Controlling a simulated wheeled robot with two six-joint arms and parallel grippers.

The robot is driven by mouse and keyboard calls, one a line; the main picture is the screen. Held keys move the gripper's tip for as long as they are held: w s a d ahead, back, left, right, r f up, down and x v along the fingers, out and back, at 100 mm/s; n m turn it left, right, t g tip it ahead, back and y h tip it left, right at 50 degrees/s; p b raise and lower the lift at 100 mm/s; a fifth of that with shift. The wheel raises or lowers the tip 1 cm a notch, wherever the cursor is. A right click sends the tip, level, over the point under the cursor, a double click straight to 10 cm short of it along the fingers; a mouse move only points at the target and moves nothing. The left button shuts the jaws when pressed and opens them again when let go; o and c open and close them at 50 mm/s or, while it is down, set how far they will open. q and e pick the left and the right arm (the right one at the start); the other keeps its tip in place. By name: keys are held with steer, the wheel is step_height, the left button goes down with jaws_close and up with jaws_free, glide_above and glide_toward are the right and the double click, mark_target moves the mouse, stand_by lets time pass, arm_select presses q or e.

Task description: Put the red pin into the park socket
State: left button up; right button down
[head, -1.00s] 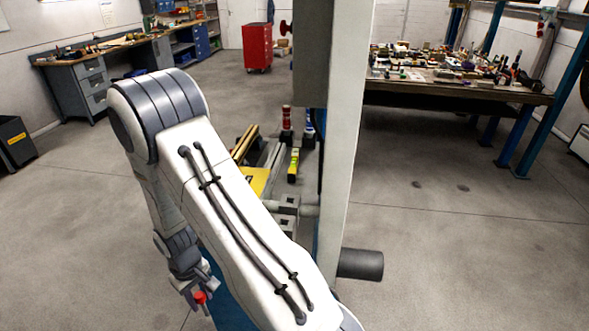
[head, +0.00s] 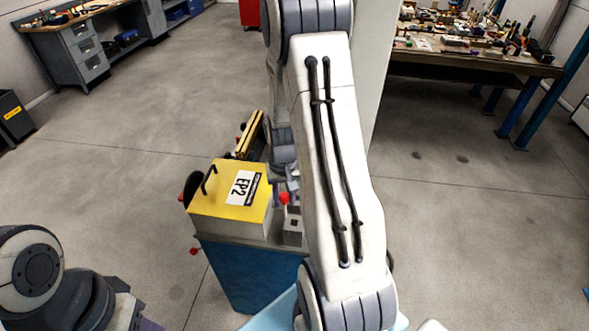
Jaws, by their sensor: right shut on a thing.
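The red pin (head: 284,198) shows as a small red head beside the yellow box. My right gripper (head: 286,183) is shut on it and holds it just above a grey block with a dark square hole (head: 294,224). I take this block for the park socket, but no label shows on it. The lower part of the pin is too small to make out, and my right forearm covers the area just to the right. My left arm is at the lower left, and its gripper is not in view.
A yellow box marked EP2 (head: 228,193) with a black handle stands on a blue cabinet (head: 240,272), left of the block. Small red knobs (head: 194,251) stick out at its left. A pale column (head: 370,75) rises behind my arm. The floor on both sides is clear.

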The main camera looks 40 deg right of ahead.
arm_select(q)
steer(key=shift+f+b, duration=0.6)
steer(key=shift+b, duration=0.65)
arm_select(e)
steer(key=shift+s+d+f+m, duration=0.25)
steer(key=shift+s+d+f, duration=0.05)
steer(key=shift+d, duration=0.35)
steer(key=shift+s+d+f+m, duration=0.25)
steer(key=shift+s+d, duration=0.05)
steer(key=shift+d, duration=0.3)
arm_select(q)
steer(key=shift+f, duration=0.2)
arm_select(e)
steer(key=shift+f, duration=0.35)
arm_select(q)
steer(key=shift+f+b, duration=1.4)
steer(key=shift+b, duration=0.2)
arm_select(e)
steer(key=shift+f, duration=1.85)
arm_select(q)
steer(key=shift+f, duration=0.2)
arm_select(e)
steer(key=shift+f, duration=0.25)
arm_select(q)
steer(key=shift+f+b, duration=0.5)
steer(key=shift+b, duration=0.2)
arm_select(e)
steer(key=shift+f, duration=0.7)
jaws_free()
